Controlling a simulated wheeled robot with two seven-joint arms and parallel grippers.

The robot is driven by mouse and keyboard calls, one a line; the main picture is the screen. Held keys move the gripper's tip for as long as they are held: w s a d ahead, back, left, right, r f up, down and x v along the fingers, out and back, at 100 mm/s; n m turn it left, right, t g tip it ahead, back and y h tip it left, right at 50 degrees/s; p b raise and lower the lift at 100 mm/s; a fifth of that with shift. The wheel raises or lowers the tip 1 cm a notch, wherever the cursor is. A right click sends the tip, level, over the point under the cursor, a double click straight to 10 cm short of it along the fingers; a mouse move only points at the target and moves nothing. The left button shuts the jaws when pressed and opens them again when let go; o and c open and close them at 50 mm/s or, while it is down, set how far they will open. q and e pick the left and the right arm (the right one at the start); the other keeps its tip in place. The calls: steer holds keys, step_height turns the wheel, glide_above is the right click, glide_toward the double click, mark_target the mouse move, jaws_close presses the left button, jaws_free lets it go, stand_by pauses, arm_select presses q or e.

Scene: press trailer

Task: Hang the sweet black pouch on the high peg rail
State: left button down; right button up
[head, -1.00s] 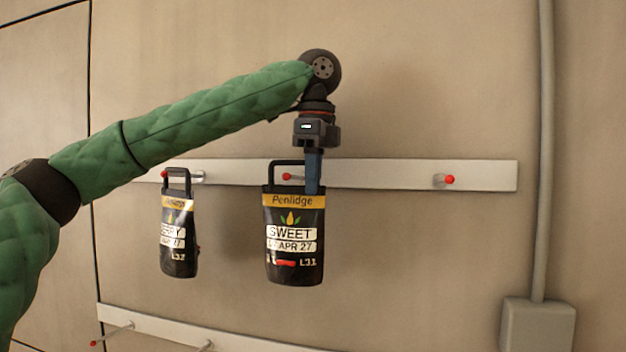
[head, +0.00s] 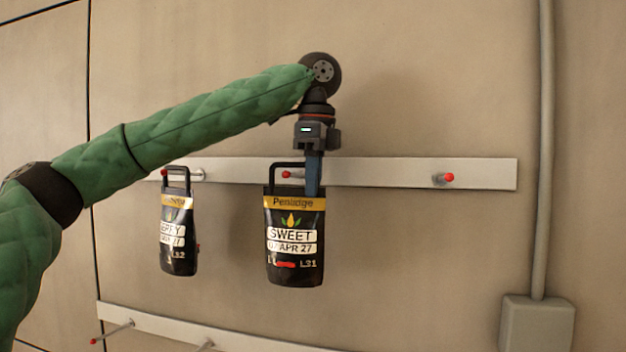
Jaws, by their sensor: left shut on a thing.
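The black SWEET pouch (head: 294,262) has a gold band and a black loop handle, and it is upright in front of the high peg rail (head: 395,172). My left gripper (head: 313,186) points down and is shut on the pouch at its top right, beside the loop. The middle peg's red tip (head: 286,174) shows inside the pouch's loop. I cannot tell whether the loop bears on the peg. The right peg (head: 446,178) is bare. My right gripper is not in view.
Another black pouch (head: 177,255) with a partly hidden label hangs at the left peg of the high rail. A lower rail (head: 200,330) with pegs runs below. A grey conduit (head: 543,150) and box (head: 537,325) are on the wall at right.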

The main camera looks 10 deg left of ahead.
arm_select(q)
steer(key=shift+w+f, duration=0.2)
steer(key=shift+f, duration=0.1)
stand_by(0.6)
steer(key=c, duration=1.4)
jaws_free()
steer(key=shift+s, duration=0.1)
